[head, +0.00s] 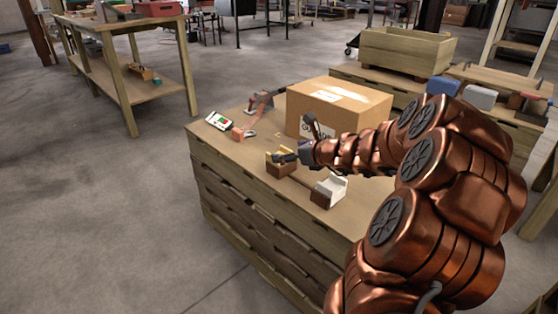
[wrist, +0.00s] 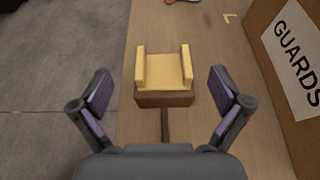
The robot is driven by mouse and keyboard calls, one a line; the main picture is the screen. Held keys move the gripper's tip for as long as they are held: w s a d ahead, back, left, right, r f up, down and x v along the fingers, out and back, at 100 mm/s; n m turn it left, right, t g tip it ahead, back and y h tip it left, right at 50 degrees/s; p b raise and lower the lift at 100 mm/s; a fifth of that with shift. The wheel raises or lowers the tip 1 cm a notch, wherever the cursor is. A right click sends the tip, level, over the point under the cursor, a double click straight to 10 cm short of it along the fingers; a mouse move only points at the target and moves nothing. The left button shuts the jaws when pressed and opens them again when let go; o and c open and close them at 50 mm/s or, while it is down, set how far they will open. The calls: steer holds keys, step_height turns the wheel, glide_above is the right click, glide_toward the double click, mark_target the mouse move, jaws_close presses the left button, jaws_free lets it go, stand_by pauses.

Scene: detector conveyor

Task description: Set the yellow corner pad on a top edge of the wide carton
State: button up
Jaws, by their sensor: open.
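The yellow corner pad (wrist: 164,72) sits on a brown wooden block (wrist: 164,99), with two upright walls and a flat middle. My gripper (wrist: 160,76) is open and empty. Its fingers are spread to the left and right of the pad in the wrist view, apart from it, with the pad ahead between them. The wide carton (head: 320,120) stands closed on the bench behind my gripper. Its labelled side (wrist: 290,60) shows at the right of the wrist view.
A white corner pad (head: 332,187) stands on another brown block at the bench's front. A tape dispenser (head: 262,103) and a small device with a screen (head: 219,121) lie left of the carton.

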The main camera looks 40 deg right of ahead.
mark_target(279, 152)
steer(key=b+x, duration=0.1)
steer(key=x, duration=0.1)
steer(key=b+x, duration=0.1)
steer(key=shift+w+d+f, duration=0.2)
steer(key=shift+w+f, duration=0.05)
steer(key=shift+f, duration=0.25)
steer(key=shift+w+a+f+b, duration=0.15)
steer(key=shift+w+b, duration=0.25)
steer(key=shift+w, duration=0.3)
steer(key=c, duration=1.3)
